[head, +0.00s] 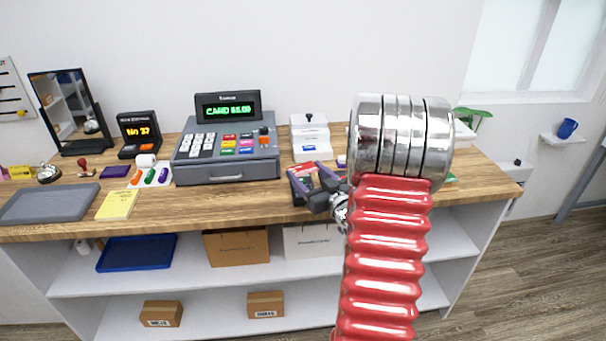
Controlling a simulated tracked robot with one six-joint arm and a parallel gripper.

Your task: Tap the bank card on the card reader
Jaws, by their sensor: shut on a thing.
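My gripper (305,173) is at the front middle of the wooden counter, right of the cash register. Its purple-edged fingers are shut on a small, partly hidden red and white piece, which appears to be the bank card (302,169). The card reader cannot be told for sure; a dark shape under and beside the fingers may be it. Whether the card touches anything below is hidden. The grey cash register (227,152) has a green display (227,111) that seems to begin with "CARD".
My red arm with its metal rings covers the counter's right part. A white printer-like device (309,142) stands behind my gripper. Left are a tray with colored pieces (137,184), yellow pad (117,204), grey mat (50,204), number display (138,133) and mirror (70,110).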

